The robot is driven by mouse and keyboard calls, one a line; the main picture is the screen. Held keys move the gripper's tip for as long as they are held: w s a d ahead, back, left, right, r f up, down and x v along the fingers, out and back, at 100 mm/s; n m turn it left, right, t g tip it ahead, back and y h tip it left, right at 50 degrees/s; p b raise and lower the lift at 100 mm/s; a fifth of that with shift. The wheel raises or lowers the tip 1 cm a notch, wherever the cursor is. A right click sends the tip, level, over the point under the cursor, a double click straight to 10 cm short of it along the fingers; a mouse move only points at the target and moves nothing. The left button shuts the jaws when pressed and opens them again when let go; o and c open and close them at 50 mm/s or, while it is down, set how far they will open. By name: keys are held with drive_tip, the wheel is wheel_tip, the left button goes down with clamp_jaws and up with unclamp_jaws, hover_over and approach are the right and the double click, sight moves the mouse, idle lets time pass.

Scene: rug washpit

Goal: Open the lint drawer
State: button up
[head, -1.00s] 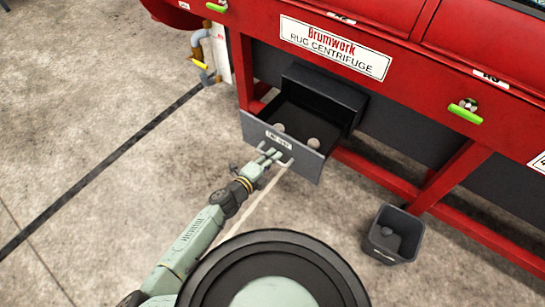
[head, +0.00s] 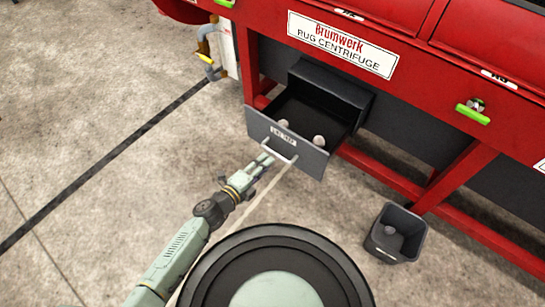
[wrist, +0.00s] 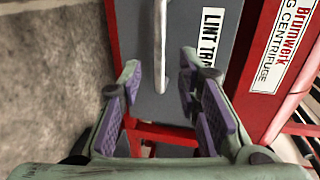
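The lint drawer (head: 258,127) is a dark grey tray under the red machine. It stands pulled well out, with its inside showing and two pale lint balls (head: 319,141) in it. Its front carries a white label, partly readable as "LINT TR" in the wrist view (wrist: 211,40), and a pale bar handle (head: 281,153). My gripper (head: 264,160) is at the handle, in front of the drawer face. In the wrist view its purple-padded fingers (wrist: 158,92) are apart, with the handle bar (wrist: 160,45) showing between them. I cannot tell whether they touch it.
The red rug centrifuge (head: 400,75) fills the upper right, with red legs and a low rail below. A grey open bin (head: 383,250) with a pale lump in it stands on the floor at right. Pipes with a yellow handle (head: 205,58) are at left. Concrete floor is clear at left.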

drive_tip(key=shift+v, duration=2.4)
